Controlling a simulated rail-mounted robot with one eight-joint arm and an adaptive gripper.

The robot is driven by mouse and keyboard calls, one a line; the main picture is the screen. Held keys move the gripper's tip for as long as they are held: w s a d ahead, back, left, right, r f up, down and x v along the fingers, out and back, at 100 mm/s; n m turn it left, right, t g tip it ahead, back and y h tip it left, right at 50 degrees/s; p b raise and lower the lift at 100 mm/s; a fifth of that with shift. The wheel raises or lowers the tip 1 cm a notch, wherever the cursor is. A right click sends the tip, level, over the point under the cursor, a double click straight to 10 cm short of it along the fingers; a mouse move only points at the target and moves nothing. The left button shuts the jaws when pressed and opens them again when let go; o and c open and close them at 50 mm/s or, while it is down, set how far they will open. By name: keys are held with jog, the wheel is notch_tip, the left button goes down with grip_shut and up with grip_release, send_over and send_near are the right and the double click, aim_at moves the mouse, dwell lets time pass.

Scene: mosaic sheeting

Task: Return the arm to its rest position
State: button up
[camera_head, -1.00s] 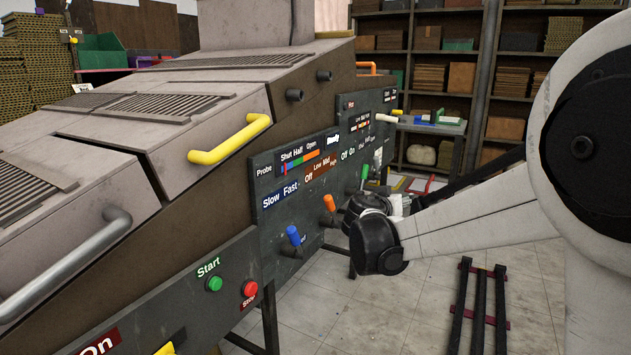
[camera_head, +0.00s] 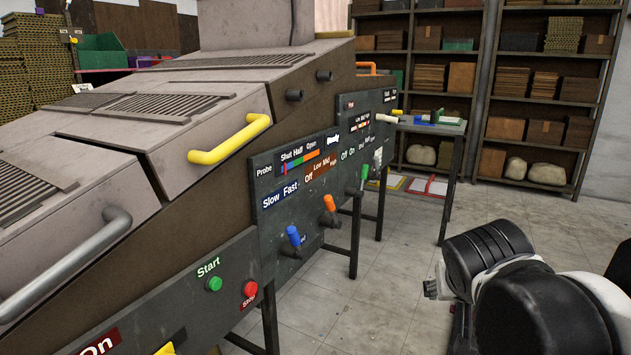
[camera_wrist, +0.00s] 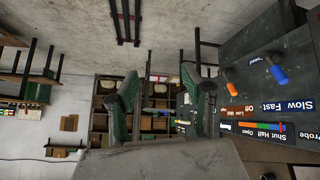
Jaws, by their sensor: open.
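My arm (camera_head: 500,280) is at the lower right of the head view, folded and well apart from the machine's control panel. My gripper's fingers cannot be made out clearly there. In the wrist view, my gripper (camera_wrist: 160,88) shows two dark green fingers spread apart with nothing between them. That view is turned over, with the floor at the top. The control panel (camera_head: 290,215) carries a blue lever (camera_head: 293,236), an orange lever (camera_head: 329,203) and a green lever (camera_head: 364,172). The gripper touches none of them.
The machine has a yellow handle (camera_head: 230,140) and a grey handle (camera_head: 65,270). A green start button (camera_head: 214,284) and red stop button (camera_head: 250,288) sit low on its front. A side table (camera_head: 440,128) and shelves (camera_head: 535,75) stand behind. The floor (camera_head: 400,260) between is clear.

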jog(key=s+a+f+n+y, duration=0.1)
jog(key=s+a+f, duration=0.1)
jog(key=s, duration=0.4)
jog(key=s+a+f+n+y, duration=0.1)
jog(key=s+a+f+y, duration=0.15)
jog(key=s, duration=0.25)
notch_tip(320, 180, up, 13)
jog(key=p, duration=1.3)
jog(key=shift+s+d+g+p, duration=0.15)
jog(key=shift+g+p, duration=0.15)
jog(key=shift+g, duration=0.1)
jog(key=shift+h, duration=0.25)
